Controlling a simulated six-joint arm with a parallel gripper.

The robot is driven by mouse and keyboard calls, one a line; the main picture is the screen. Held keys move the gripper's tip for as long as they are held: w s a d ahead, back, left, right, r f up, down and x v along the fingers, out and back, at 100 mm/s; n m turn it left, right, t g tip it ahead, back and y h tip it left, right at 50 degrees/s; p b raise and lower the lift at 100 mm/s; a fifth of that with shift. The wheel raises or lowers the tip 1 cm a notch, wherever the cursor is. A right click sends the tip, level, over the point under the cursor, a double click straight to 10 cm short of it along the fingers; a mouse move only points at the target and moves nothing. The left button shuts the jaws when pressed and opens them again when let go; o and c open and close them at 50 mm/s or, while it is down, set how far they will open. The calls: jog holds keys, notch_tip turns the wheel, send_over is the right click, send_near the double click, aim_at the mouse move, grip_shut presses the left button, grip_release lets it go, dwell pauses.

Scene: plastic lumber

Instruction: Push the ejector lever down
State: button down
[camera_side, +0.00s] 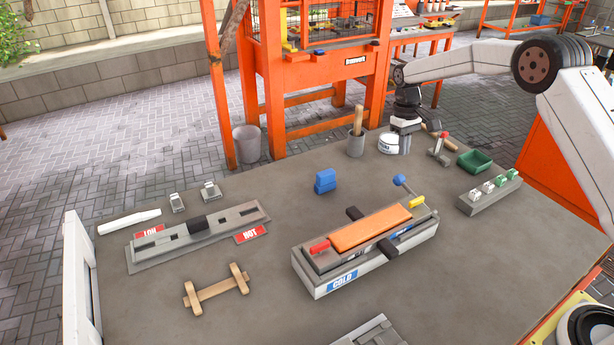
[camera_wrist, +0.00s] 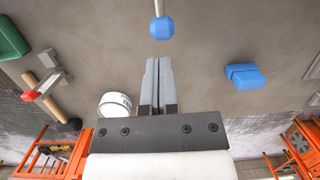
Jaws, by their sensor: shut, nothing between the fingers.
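A lever with a blue ball knob (camera_side: 399,180) stands at the back right end of the mould (camera_side: 318,283) labelled COLD. Its rod leans, with the knob up above the mould. In the wrist view the blue knob (camera_wrist: 161,28) is just ahead of my fingertips, with a visible gap. My gripper (camera_wrist: 158,62) is shut and empty. In the side view my gripper (camera_side: 404,123) is behind the knob, above the back of the table, and not touching the lever. An orange bar (camera_side: 370,228) lies along the mould's top.
A blue block (camera_side: 325,181) is left of the lever. Table between block and lever is clear.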

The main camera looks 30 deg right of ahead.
aim_at(400, 175)
notch_tip(400, 175, up, 8)
jog(key=t, duration=0.2)
jog(key=shift+y, duration=0.3)
jog(key=f, duration=1.3)
jog(key=shift+s+a+f, duration=0.15)
jog(key=shift+s+f, duration=0.2)
jog(key=shift+s, duration=0.05)
jog(key=shift+f, duration=0.15)
jog(key=shift+w+f, duration=0.2)
jog(key=shift+f, duration=0.35)
jog(key=shift+w+f, duration=0.2)
jog(key=shift+f, duration=0.35)
notch_tip(400, 175, up, 14)
jog(key=w, duration=0.2)
jog(key=shift+w+d, duration=0.2)
jog(key=shift+d, duration=0.25)
jog(key=shift+r, duration=0.1)
